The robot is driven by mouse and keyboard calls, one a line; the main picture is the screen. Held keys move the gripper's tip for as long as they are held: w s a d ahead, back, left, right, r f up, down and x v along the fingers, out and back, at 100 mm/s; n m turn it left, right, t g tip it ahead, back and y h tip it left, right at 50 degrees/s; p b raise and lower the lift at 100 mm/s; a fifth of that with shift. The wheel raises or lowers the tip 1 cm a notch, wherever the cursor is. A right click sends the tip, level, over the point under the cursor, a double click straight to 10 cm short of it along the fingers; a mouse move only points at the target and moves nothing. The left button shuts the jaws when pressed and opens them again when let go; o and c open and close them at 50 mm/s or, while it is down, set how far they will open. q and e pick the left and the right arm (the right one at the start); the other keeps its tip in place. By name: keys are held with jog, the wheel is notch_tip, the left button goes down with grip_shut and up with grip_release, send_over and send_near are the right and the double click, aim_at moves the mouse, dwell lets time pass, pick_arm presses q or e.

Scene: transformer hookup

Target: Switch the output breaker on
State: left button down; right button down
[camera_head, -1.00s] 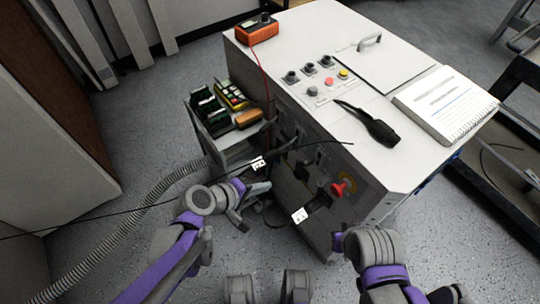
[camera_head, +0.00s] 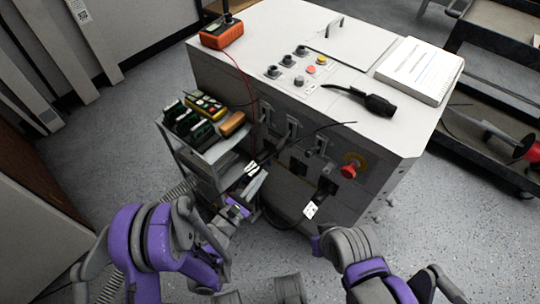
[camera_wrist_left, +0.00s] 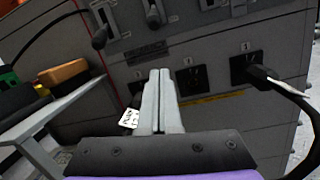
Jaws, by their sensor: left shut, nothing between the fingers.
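The grey cabinet's front panel (camera_head: 283,150) carries lever switches. One lever (camera_head: 292,128) is near the middle and another (camera_head: 317,145) is to its right. I cannot tell from the labels which is the output breaker. My left gripper (camera_head: 252,178) is low in front of the panel. In the left wrist view its fingers (camera_wrist_left: 160,82) are shut and empty, pointing at the panel below the levers. My right gripper is not in view.
Below the levers are sockets (camera_wrist_left: 193,80), one with a black plug and cable (camera_wrist_left: 270,80). A red knob (camera_head: 348,172) is to their right. A small cart (camera_head: 190,150) with meters stands left. A black connector (camera_head: 378,105) and a notebook (camera_head: 418,70) lie on top.

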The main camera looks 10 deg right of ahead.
aim_at(284, 140)
pick_arm(q)
jog(key=shift+f+n, duration=0.2)
jog(key=shift+n, duration=0.1)
jog(key=x, duration=0.9)
jog(key=shift+w+d+r+p, duration=0.15)
jog(key=shift+w+p, duration=0.05)
jog(key=shift+p, duration=0.15)
jog(key=shift+s+a+r, duration=0.1)
jog(key=shift+s+r, duration=0.15)
jog(key=shift+r, duration=0.35)
jog(key=shift+s+a+r, duration=0.15)
jog(key=shift+s+r, duration=0.1)
jog(key=shift+r, duration=0.35)
jog(key=shift+s+a+r, duration=0.1)
jog(key=shift+s+r, duration=0.1)
jog(key=shift+r, duration=0.4)
